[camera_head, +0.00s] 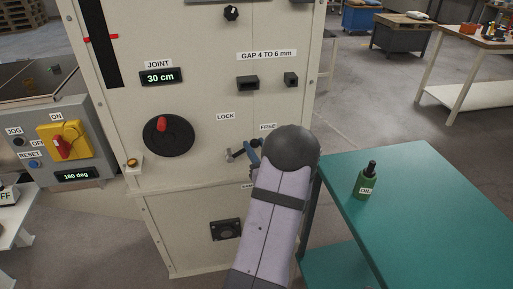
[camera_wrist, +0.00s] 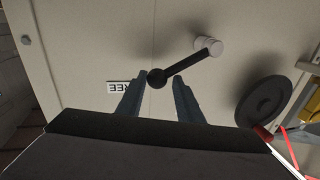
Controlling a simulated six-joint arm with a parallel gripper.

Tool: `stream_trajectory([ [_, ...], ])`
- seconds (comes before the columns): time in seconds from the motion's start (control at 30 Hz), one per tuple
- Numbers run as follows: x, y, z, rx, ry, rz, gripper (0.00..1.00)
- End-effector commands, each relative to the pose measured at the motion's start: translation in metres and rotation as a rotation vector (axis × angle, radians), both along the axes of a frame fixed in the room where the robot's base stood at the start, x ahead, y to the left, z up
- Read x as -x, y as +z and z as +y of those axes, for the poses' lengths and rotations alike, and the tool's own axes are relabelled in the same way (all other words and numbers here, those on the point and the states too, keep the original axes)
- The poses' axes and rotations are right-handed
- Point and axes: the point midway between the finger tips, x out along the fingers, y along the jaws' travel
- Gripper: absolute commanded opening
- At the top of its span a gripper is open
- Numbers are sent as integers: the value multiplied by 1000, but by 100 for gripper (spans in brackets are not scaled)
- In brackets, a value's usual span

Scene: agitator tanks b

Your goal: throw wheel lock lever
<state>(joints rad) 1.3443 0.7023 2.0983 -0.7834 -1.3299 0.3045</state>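The lock lever is a dark bar with a light grey cylindrical end (camera_head: 230,156) on the cream panel, below the LOCK label (camera_head: 226,116). In the wrist view the lever (camera_wrist: 182,64) runs from its grey end to a round black knob, which lies on the side toward the FREE label (camera_wrist: 118,87). The FREE label (camera_head: 267,127) also shows in the head view. My gripper (camera_wrist: 160,78) is open, with its fingertips on either side of the black knob. The left fingertip appears very close to it; contact cannot be told. In the head view my gripper (camera_head: 252,152) is partly hidden by my wrist.
A black handwheel (camera_head: 182,146) with a red grip is left of the lever; it also shows in the wrist view (camera_wrist: 262,101). A small yellow-topped button (camera_head: 132,163) juts out lower left. A teal table (camera_head: 430,200) with a green oil bottle (camera_head: 366,183) stands at right.

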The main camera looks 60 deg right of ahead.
Motion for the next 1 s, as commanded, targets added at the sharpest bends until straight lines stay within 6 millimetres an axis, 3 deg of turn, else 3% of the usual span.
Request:
stream_trajectory([
  [0.47, 1, -4, 1, 9, -6, 27, 0],
  [1.0, -16, 22, 18, 255, -4, 271, 0],
])
